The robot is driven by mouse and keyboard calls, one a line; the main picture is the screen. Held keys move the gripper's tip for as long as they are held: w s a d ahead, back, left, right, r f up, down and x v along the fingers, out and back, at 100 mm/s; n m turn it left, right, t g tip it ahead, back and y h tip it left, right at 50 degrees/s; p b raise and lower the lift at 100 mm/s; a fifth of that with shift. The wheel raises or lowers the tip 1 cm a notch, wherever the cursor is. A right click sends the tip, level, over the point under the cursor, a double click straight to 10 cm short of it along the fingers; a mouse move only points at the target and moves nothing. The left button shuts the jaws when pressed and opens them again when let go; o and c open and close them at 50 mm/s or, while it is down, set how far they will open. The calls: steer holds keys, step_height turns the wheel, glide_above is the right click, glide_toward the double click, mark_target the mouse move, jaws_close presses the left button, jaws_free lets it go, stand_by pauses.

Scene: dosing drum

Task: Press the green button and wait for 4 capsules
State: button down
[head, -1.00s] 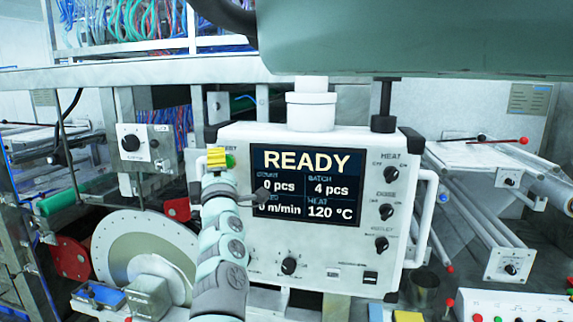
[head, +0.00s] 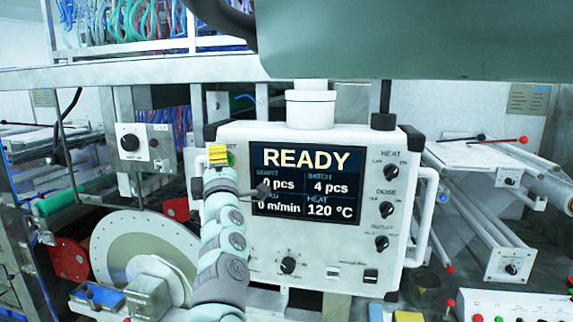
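The dosing machine's white control panel (head: 330,258) faces me. Its screen (head: 306,184) reads READY, 0 pcs, batch 4 pcs, 0 m/min and heat 120 °C. A green button (head: 231,159) shows partly at the panel's upper left, just right of a yellow block that overlaps that corner. My arm rises from the bottom, in front of the panel's left side, and ends just below the button. No capsules are visible.
Black knobs (head: 390,173) line the panel's right side, beside a white handle (head: 425,216). A round pale disc (head: 112,240) stands left of my arm. Metal rollers (head: 490,222) lie to the right. A white box with coloured buttons (head: 515,308) sits at bottom right.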

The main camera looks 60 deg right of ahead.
steer(key=shift+w+d, duration=0.15)
stand_by(0.6)
steer(key=shift+s+a+b, duration=0.45)
steer(key=shift+a+b, duration=0.1)
steer(key=shift+a, duration=0.15)
steer(key=a, duration=0.1)
steer(key=s+a+b, duration=0.1)
steer(key=a, duration=0.1)
steer(key=s+a+b, duration=0.1)
steer(key=shift+a, duration=0.35)
